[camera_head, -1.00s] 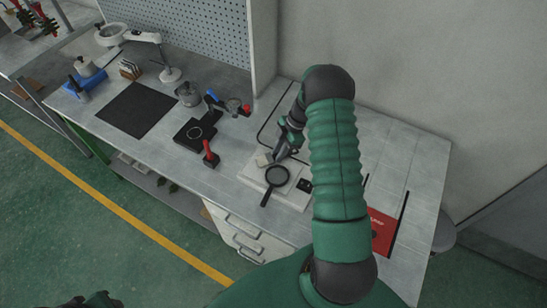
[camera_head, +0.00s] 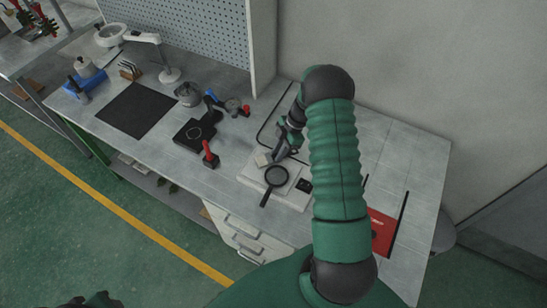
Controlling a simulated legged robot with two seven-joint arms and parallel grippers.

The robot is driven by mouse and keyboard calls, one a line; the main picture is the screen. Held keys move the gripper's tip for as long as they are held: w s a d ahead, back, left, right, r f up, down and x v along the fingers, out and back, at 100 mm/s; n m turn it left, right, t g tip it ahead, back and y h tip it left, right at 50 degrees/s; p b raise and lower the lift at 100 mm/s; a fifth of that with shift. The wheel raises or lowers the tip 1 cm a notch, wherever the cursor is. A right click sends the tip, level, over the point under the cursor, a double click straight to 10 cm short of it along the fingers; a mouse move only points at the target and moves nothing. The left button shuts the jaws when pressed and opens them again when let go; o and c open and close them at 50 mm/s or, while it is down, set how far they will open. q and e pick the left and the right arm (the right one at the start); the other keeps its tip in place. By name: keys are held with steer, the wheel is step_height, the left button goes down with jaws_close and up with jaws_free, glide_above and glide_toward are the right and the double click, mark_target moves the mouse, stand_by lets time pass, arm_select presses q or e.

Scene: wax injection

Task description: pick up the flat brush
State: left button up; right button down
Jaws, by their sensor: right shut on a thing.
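My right gripper (camera_head: 277,157) points down at the white board (camera_head: 291,200) on the right half of the bench. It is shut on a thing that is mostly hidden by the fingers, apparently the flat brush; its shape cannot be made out. A small pale piece (camera_head: 263,159) shows just left of the fingertips; whether it belongs to the held thing, I cannot tell. My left gripper (camera_head: 92,301) shows only as a dark part at the bottom left edge, and its fingers cannot be made out.
A black magnifying glass (camera_head: 275,177) lies on the board close to the fingertips. A red-handled tool (camera_head: 209,155) and a black square base (camera_head: 194,133) stand to the left. A red booklet (camera_head: 382,230) lies right of my arm. A pegboard panel (camera_head: 190,30) rises behind.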

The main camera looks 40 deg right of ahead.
steer(key=shift+a, duration=0.1)
steer(key=shift+r, duration=0.25)
step_height(320, 180, up, 2)
steer(key=shift+w+r+b, duration=0.1)
steer(key=shift+r+b, duration=0.1)
steer(key=shift+b, duration=0.3)
steer(key=s+a+r+b, duration=0.2)
steer(key=s+a+b, duration=0.1)
steer(key=a, duration=1.2)
steer(key=shift+s+a, duration=0.2)
steer(key=shift+s, duration=0.3)
